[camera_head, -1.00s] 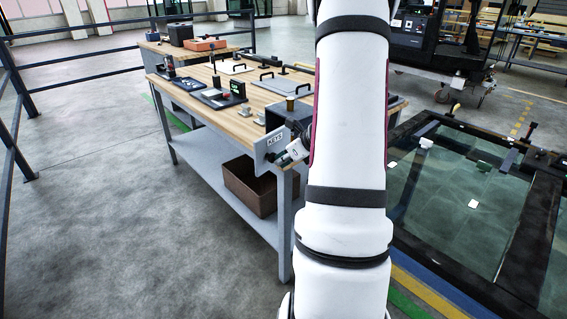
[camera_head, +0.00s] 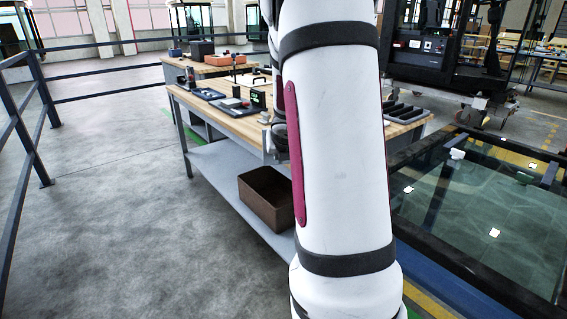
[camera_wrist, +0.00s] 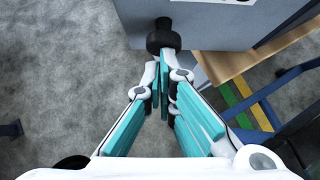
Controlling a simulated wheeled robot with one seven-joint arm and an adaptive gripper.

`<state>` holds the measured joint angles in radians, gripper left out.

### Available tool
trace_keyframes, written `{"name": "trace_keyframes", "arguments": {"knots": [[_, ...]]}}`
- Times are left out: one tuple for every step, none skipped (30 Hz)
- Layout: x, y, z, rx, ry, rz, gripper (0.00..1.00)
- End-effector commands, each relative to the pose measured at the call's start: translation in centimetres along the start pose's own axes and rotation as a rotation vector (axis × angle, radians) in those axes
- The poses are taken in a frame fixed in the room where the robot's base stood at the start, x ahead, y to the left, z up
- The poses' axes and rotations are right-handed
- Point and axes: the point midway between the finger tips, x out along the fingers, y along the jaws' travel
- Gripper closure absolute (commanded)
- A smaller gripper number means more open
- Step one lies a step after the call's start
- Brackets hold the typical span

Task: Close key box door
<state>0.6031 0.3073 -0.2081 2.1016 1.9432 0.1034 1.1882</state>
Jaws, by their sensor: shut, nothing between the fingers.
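In the wrist view, my gripper (camera_wrist: 163,62) has its teal-padded fingers together and empty. Its tips are just below a round black knob (camera_wrist: 163,36) on a grey panel, which looks like the key box door (camera_wrist: 205,22). I cannot tell whether the tips touch the knob. Part of a white label shows at the panel's top edge. In the head view, my white arm hides the key box, its door and the gripper's fingers.
The wooden workbench (camera_head: 238,126) stands behind my arm, with trays and small devices on top and a brown bin (camera_head: 268,198) on its lower shelf. A dark-framed glass panel (camera_head: 490,215) lies at right. Grey floor is open at left, bounded by railings (camera_head: 25,130).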

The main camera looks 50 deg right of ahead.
Motion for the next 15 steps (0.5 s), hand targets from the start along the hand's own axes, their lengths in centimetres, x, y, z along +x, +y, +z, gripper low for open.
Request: {"name": "trace_keyframes", "arguments": {"knots": [[0.3,0.4,0.1,0.010,0.001,-0.012,1.00],[0.4,0.4,0.2,0.017,0.001,-0.021,1.00],[0.5,0.5,0.4,0.028,0.000,-0.030,1.00],[0.6,0.6,0.5,0.037,0.000,-0.038,1.00],[0.7,0.6,0.6,0.045,0.000,-0.047,1.00],[0.8,0.7,0.8,0.054,0.000,-0.055,1.00],[0.9,0.7,0.9,0.062,0.000,-0.063,1.00],[1.0,0.7,1.0,0.071,0.000,-0.072,1.00],[1.1,0.7,1.1,0.082,-0.001,-0.081,1.00],[1.2,0.7,1.2,0.090,0.000,-0.090,1.00],[1.3,0.7,1.3,0.099,0.000,-0.097,1.00],[1.5,0.8,1.4,0.110,0.001,-0.108,1.00],[1.6,0.8,1.6,0.119,0.000,-0.117,1.00],[1.7,0.9,1.7,0.128,0.000,-0.127,1.00],[1.9,1.0,1.9,0.142,0.000,-0.139,1.00]]}}
